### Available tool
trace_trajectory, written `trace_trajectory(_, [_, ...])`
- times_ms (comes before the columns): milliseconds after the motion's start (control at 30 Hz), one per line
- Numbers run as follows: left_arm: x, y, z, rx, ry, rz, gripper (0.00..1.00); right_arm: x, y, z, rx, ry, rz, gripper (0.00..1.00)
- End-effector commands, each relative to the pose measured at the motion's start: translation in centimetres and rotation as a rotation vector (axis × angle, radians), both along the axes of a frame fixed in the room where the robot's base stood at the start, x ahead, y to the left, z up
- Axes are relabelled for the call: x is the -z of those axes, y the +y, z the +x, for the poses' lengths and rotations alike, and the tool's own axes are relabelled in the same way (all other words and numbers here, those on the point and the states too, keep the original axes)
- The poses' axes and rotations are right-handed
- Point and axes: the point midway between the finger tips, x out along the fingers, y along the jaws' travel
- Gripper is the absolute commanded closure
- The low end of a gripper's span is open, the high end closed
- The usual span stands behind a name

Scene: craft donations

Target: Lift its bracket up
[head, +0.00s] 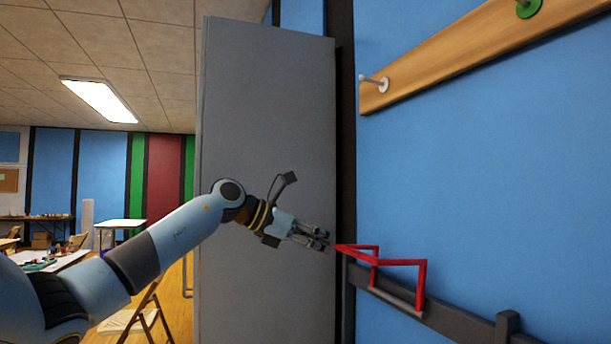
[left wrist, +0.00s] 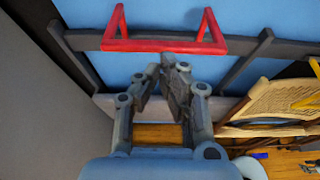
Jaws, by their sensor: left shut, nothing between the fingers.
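A red bracket (head: 400,263) is a frame of thin bars. It sits on a dark rail (head: 460,313) along the blue wall, at the lower right of the head view. It also shows at the top of the left wrist view (left wrist: 130,45). My left gripper (head: 326,241) is shut and empty, just left of the bracket in the head view. In the left wrist view its fingertips (left wrist: 168,60) are together close below the bracket's red bar. I cannot tell whether they touch it. My right gripper is not in view.
A tall grey panel (head: 268,110) stands behind my left arm. A wooden board (head: 470,52) with a white peg (head: 376,83) and a green one (head: 528,8) is on the wall above. A wooden chair (left wrist: 262,103) shows at the right of the left wrist view.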

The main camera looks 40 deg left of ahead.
Motion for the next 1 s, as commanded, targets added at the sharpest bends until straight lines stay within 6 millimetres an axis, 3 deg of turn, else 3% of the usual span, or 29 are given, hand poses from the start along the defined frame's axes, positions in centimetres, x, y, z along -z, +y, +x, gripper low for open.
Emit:
trace_trajectory(133, [-3.6,0.3,-0.5,-0.001,-0.002,0.001,1.00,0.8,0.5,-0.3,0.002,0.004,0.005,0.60])
trace_trajectory(367, [-9.4,0.8,-1.4,-0.001,-0.002,-0.002,1.00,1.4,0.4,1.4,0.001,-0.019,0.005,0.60])
trace_trajectory(600, [-14.3,1.2,-2.1,0.000,0.001,-0.003,1.00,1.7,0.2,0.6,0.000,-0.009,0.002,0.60])
trace_trajectory(800, [-16.2,1.4,-2.4,-0.001,0.003,-0.003,1.00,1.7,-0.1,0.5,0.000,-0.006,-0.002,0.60])
trace_trajectory(1000, [-16.4,1.4,-2.5,-0.001,0.006,-0.001,1.00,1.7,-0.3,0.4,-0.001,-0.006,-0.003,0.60])
